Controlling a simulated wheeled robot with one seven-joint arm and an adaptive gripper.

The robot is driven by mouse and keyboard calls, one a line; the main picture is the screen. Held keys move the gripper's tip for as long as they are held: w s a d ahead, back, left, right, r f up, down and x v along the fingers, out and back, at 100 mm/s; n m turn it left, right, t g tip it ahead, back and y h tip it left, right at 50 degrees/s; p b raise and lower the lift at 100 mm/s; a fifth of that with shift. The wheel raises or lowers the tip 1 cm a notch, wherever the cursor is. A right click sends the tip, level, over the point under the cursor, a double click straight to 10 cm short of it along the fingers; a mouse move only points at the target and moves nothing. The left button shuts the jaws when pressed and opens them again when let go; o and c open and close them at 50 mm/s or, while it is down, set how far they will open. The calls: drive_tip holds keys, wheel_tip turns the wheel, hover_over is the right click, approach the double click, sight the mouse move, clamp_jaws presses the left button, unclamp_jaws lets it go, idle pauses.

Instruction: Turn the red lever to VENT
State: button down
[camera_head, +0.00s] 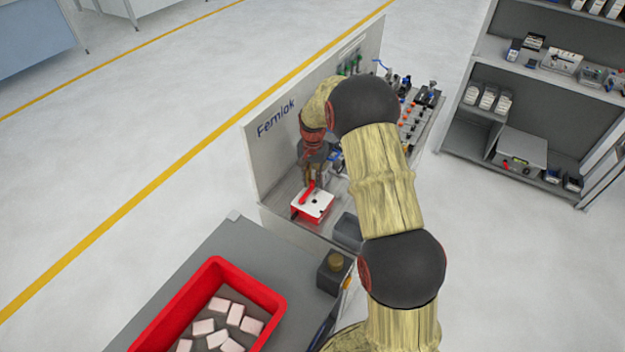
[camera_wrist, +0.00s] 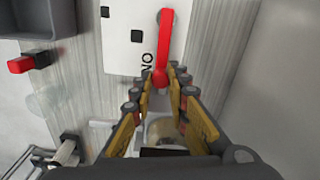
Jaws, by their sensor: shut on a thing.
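The red lever (camera_head: 306,193) lies over a white plate (camera_head: 321,201) on a red-sided box, on the bench in front of the Femlok panel. In the wrist view the lever (camera_wrist: 162,45) runs from a round grey pivot at the top of the frame down to my gripper (camera_wrist: 161,77). My gripper (camera_head: 312,183) is shut on the free end of the lever, with a fingertip on each side of it. Part of a dark label shows on the plate (camera_wrist: 120,55) beside the lever. No VENT mark is legible.
The upright Femlok panel (camera_head: 275,150) stands close behind my gripper. Several knobs and fittings (camera_head: 410,115) sit farther along the bench. A red bin (camera_head: 178,305) of pale blocks stands on the near table. A grey shelf (camera_head: 470,145) is at the right.

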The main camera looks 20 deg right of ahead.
idle(0.5)
drive_tip(key=s+m, duration=0.1)
drive_tip(key=m, duration=0.1)
drive_tip(key=s+d+m, duration=0.1)
drive_tip(key=m, duration=0.1)
drive_tip(key=shift+s+r+p, duration=0.1)
drive_tip(key=shift+s+p, duration=0.1)
drive_tip(key=shift+p, duration=0.15)
drive_tip(key=s+m, duration=0.1)
drive_tip(key=m, duration=0.2)
drive_tip(key=shift+s+d, duration=0.1)
drive_tip(key=shift+s, duration=0.25)
drive_tip(key=m, duration=0.1)
drive_tip(key=s+m, duration=0.1)
drive_tip(key=shift+s+m+p, duration=0.3)
drive_tip(key=shift+m, duration=0.1)
drive_tip(key=m, duration=0.1)
drive_tip(key=s+a+m, duration=0.1)
drive_tip(key=s+m, duration=0.1)
drive_tip(key=m, duration=0.1)
drive_tip(key=shift+s+a, duration=0.25)
drive_tip(key=shift+s+a+m+p, duration=0.2)
drive_tip(key=shift+s+a+m, duration=0.25)
drive_tip(key=shift+m, duration=0.6)
drive_tip(key=shift+s+a+m+p, duration=0.15)
drive_tip(key=shift+s+a+m, duration=0.25)
drive_tip(key=shift+m, duration=0.65)
drive_tip(key=c, duration=1.7)
unclamp_jaws()
drive_tip(key=shift+a, duration=0.1)
